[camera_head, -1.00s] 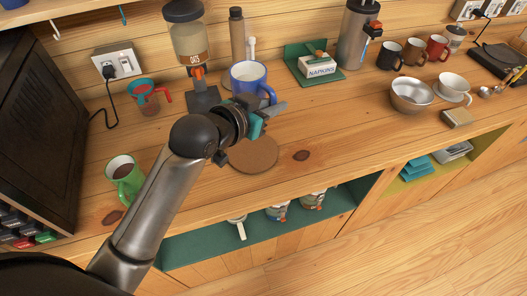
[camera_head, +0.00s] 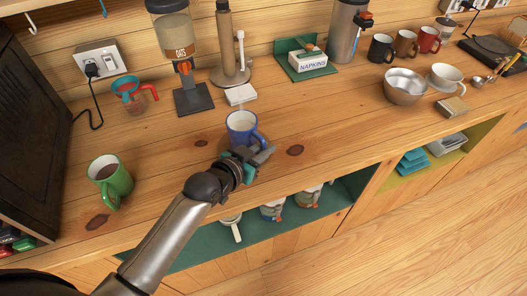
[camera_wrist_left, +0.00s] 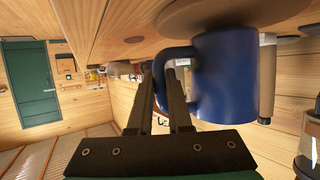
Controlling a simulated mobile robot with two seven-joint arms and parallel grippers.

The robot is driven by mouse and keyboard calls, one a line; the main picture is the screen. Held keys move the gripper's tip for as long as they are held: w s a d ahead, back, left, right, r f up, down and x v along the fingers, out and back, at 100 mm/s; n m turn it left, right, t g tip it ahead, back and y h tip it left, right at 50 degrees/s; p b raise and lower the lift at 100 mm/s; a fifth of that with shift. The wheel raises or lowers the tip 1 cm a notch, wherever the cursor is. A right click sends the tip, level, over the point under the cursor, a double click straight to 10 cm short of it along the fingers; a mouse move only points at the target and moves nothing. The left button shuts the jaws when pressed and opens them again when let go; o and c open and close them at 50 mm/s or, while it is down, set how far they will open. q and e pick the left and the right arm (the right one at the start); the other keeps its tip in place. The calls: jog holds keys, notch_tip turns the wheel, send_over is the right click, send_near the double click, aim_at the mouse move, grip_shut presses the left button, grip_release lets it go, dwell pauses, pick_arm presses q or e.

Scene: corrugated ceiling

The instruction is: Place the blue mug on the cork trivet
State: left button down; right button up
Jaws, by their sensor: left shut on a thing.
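The blue mug (camera_head: 241,130) is upright with a pale drink inside, at the front middle of the counter. My left gripper (camera_head: 257,151) is shut on its handle, on the near right side. In the left wrist view, which is upside down, the fingers (camera_wrist_left: 166,80) hold the handle of the mug (camera_wrist_left: 226,78). The round cork trivet (camera_wrist_left: 205,13) lies at the mug's base. In the head view the mug and gripper hide most of it. I cannot tell whether the mug's base touches the trivet. My right gripper is not in view.
A green mug (camera_head: 111,180) stands to the left. An oats dispenser (camera_head: 175,45), a white coaster (camera_head: 240,95) and a napkin box (camera_head: 308,61) are behind. A metal bowl (camera_head: 405,88) is to the right. The counter between the blue mug and bowl is mostly clear.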

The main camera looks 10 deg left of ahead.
pick_arm(q)
jog(key=shift+w+f, duration=0.1)
jog(key=shift+f, duration=0.05)
jog(key=shift+f, duration=0.1)
jog(key=c, duration=1.3)
grip_release()
jog(key=shift+f, duration=0.15)
jog(key=o, duration=0.5)
jog(key=shift+c, duration=0.2)
jog(key=shift+r, duration=0.2)
jog(key=p+v, duration=0.1)
jog(key=v, duration=1.1)
jog(key=shift+p, duration=0.35)
jog(key=shift+f, duration=0.1)
